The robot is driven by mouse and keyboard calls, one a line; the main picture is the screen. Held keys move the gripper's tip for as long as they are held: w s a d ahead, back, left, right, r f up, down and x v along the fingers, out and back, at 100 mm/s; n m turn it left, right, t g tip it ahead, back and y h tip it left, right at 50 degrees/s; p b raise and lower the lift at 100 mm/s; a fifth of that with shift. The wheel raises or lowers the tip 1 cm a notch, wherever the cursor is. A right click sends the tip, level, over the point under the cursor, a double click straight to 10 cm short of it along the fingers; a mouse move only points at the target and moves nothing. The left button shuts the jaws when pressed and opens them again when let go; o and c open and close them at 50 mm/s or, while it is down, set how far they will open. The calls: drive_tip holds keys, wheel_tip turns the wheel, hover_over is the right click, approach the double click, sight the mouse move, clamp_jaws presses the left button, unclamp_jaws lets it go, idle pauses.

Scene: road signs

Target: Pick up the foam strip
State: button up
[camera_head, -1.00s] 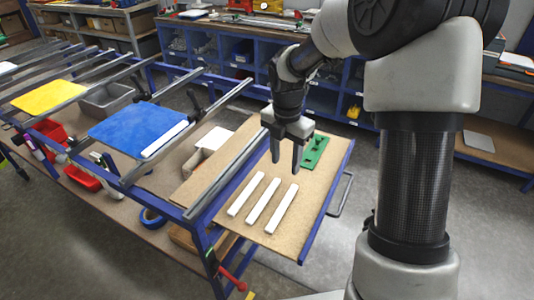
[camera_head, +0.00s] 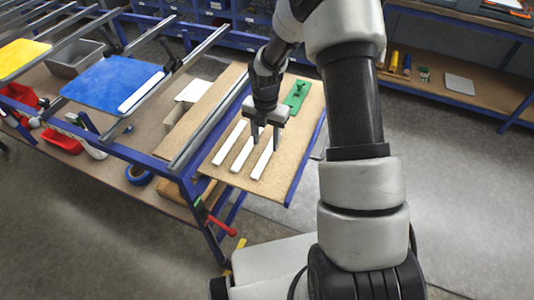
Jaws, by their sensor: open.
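Three white foam strips lie side by side on a tan board (camera_head: 285,172): a left one (camera_head: 229,142), a middle one (camera_head: 242,154) and a right one (camera_head: 262,161). My gripper (camera_head: 265,144) points down, open and empty, with its fingers apart over the far ends of the middle and right strips. Its fingers partly cover these ends; I cannot tell whether the tips touch anything. Another white strip (camera_head: 141,94) lies along the right edge of a blue panel (camera_head: 105,82).
A green piece (camera_head: 297,94) lies on the board behind my gripper. Metal rails (camera_head: 206,122) run along the board's left side. A yellow panel (camera_head: 20,56), a grey bin (camera_head: 75,58) and red bins (camera_head: 62,141) stand to the left. The floor at right is clear.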

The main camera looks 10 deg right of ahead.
sight(266, 153)
wheel_tip(266, 153, down, 5)
drive_tip(key=shift+d+r, duration=0.1)
clamp_jaws()
